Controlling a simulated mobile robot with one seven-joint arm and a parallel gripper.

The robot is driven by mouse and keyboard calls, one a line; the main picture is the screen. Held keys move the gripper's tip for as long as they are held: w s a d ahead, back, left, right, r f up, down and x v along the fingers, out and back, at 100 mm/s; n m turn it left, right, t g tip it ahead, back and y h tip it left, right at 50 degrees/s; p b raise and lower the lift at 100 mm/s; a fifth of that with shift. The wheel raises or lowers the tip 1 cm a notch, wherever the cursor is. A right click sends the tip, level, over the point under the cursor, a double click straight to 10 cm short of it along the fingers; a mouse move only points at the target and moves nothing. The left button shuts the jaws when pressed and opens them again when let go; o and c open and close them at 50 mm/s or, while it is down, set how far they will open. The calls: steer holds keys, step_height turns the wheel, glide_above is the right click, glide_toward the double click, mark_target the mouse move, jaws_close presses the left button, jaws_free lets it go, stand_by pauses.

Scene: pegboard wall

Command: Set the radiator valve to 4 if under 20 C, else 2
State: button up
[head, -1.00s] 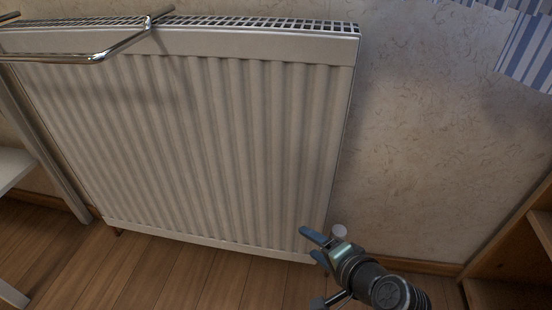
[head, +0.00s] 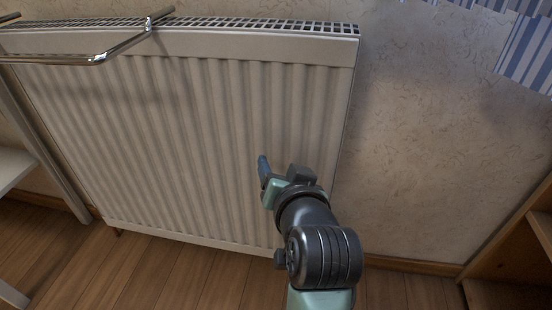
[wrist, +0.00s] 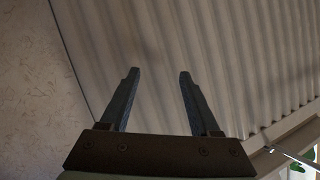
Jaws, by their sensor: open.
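The white ribbed radiator (head: 190,120) stands against the wall in the head view and fills much of the wrist view (wrist: 210,40). My gripper (head: 264,164) is in front of the radiator's lower right part in the head view. In the wrist view the two fingers (wrist: 158,74) are spread with nothing between them. The radiator valve cannot be made out now; my arm covers the lower right corner of the radiator. No temperature reading is visible in either view.
A chrome rail (head: 85,60) juts out at the radiator's upper left. A wooden shelf unit (head: 535,230) stands at the far right, and white shelving (head: 15,168) at the far left. Bare wall (head: 440,150) lies right of the radiator.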

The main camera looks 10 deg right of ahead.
steer(key=shift+a+r+n, duration=0.2)
steer(key=shift+a+r, duration=0.05)
steer(key=shift+r, duration=0.25)
steer(key=shift+a+r+n, duration=0.2)
steer(key=shift+r, duration=0.3)
